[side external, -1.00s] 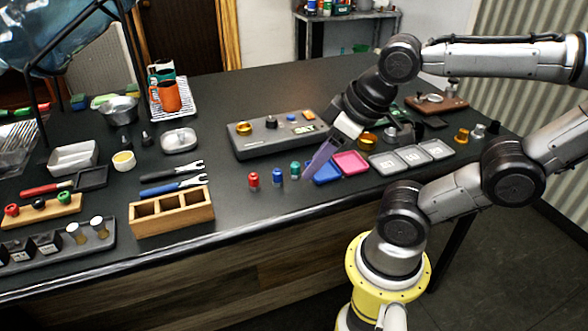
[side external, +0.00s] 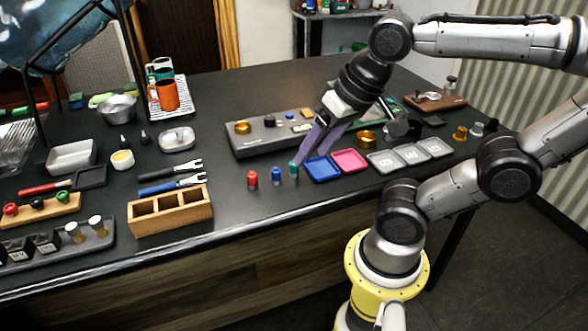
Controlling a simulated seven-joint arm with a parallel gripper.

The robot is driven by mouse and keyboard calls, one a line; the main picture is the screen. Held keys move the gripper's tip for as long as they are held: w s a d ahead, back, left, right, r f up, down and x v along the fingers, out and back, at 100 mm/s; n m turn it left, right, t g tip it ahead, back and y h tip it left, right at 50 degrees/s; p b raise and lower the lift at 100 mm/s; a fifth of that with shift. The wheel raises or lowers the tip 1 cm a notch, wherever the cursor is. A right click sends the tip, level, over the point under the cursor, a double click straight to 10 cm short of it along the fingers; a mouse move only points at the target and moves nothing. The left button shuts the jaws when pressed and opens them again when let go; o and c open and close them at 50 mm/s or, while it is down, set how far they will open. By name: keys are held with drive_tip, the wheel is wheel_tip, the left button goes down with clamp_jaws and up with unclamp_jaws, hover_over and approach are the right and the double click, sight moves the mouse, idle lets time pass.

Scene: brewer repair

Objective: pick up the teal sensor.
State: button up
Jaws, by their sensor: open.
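The teal sensor (side external: 294,172) is a small upright cylinder on the dark counter, at the right end of a short row. A blue sensor (side external: 276,176) and a red sensor (side external: 252,180) stand to its left. My gripper (side external: 303,161) has long purple fingers that slant down and left, with the tips at the teal sensor's top. The fingers are open. Part of the teal sensor's upper side is close to or behind a fingertip, and I cannot tell whether they touch.
A blue tray (side external: 322,170) and a pink tray (side external: 350,161) lie just right of the teal sensor. A grey brewer panel (side external: 250,149) lies behind. A wooden divided box (side external: 171,211) stands to the left. The counter in front of the sensors is clear.

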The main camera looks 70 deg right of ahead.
drive_tip(key=w+d+r+m+g, duration=0.3)
drive_tip(key=w+d+m, duration=0.25)
drive_tip(key=m, duration=0.35)
drive_tip(key=m+g, duration=0.2)
drive_tip(key=m, duration=0.3)
hover_over(292, 164)
wheel_tip(292, 164, down, 12)
drive_tip(key=shift+f, duration=0.1)
drive_tip(key=shift+s+d+f, duration=0.1)
drive_tip(key=shift+d+f, duration=0.05)
drive_tip(key=shift+f, duration=1.2)
drive_tip(key=shift+s+d+f, duration=0.1)
drive_tip(key=shift+d+f, duration=0.05)
drive_tip(key=shift+f, duration=1.15)
drive_tip(key=shift+w, duration=0.1)
clamp_jaws()
